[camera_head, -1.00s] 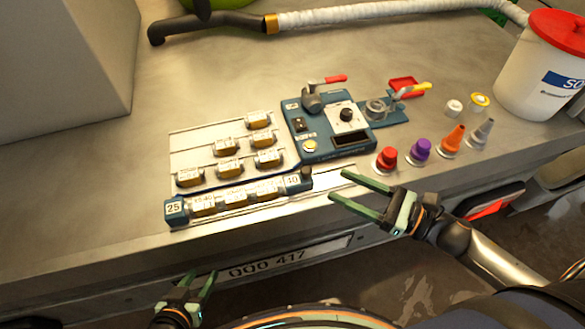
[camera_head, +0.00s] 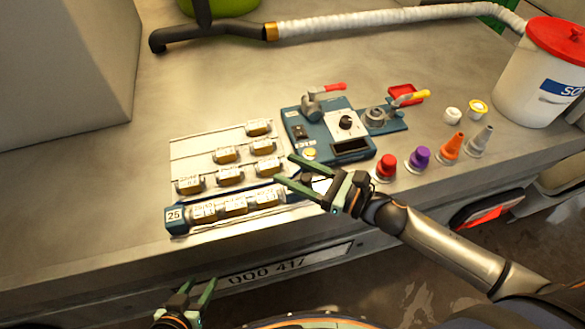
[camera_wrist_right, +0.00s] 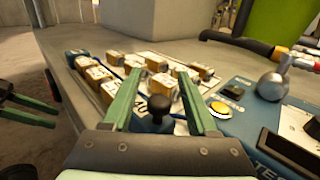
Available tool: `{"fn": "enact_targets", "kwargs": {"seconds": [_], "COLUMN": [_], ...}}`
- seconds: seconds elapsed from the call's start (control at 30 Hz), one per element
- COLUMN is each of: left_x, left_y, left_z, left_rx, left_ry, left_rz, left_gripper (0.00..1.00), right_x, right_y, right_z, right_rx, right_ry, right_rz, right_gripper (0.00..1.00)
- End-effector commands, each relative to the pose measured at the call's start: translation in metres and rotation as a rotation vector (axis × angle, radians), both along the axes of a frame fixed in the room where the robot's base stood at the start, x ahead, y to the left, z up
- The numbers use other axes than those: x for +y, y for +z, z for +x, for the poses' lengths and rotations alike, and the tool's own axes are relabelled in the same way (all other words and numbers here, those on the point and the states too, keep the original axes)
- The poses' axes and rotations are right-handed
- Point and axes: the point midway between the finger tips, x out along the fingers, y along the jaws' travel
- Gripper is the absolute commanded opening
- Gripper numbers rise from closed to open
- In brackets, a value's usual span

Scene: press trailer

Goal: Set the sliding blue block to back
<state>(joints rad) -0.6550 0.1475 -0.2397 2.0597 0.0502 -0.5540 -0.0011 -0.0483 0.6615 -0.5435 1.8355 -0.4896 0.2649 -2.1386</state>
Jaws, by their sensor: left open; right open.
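The sliding blue block (camera_wrist_right: 150,124) with a black knob (camera_wrist_right: 157,107) shows in the right wrist view, low between my right gripper's fingers. In the head view that gripper hides most or all of it at the right end of the front rail. My right gripper (camera_head: 285,168) is open, its fingers on either side of the knob in the wrist view (camera_wrist_right: 159,75); I cannot tell whether they touch it. The blue end block marked 25 (camera_head: 175,216) is at the rail's left end. My left gripper (camera_head: 200,284) is open and empty, in front of the bench edge.
Several small brass-coloured blocks (camera_head: 236,206) line the rail, with more on the white plate (camera_head: 200,153) behind. A blue control box (camera_head: 322,135) with levers stands right of the plate. Coloured nozzles (camera_head: 419,157) and a white bucket (camera_head: 540,80) are farther right.

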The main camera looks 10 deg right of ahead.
Motion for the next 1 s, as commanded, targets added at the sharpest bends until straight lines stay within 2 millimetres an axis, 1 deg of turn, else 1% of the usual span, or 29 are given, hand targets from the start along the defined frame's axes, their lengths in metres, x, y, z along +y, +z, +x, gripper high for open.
{"fn": "enact_targets", "kwargs": {"seconds": [0.33, 0.37, 0.87, 1.0], "left_x": [-0.0001, -0.0002, -0.0001, -0.0001], "left_y": [-0.0011, -0.0012, -0.0011, -0.001], "left_z": [0.0, 0.0001, 0.0003, 0.0003], "left_rx": [0.002, 0.002, 0.002, 0.002], "left_ry": [0.0, 0.0, 0.0, 0.0], "left_rz": [0.001, 0.001, 0.001, 0.001], "left_gripper": [0.5, 0.5, 0.5, 0.5], "right_x": [0.0027, 0.0027, 0.0026, 0.0025], "right_y": [-0.0005, -0.0005, -0.0003, -0.0004], "right_z": [0.0021, 0.0021, 0.0019, 0.0018], "right_rx": [0.001, 0.001, 0.001, 0.001], "right_ry": [0.0, 0.0, 0.0, 0.001], "right_rz": [0.0, 0.0, 0.0, 0.0], "right_gripper": [0.59, 0.56, 0.0, 0.0]}}
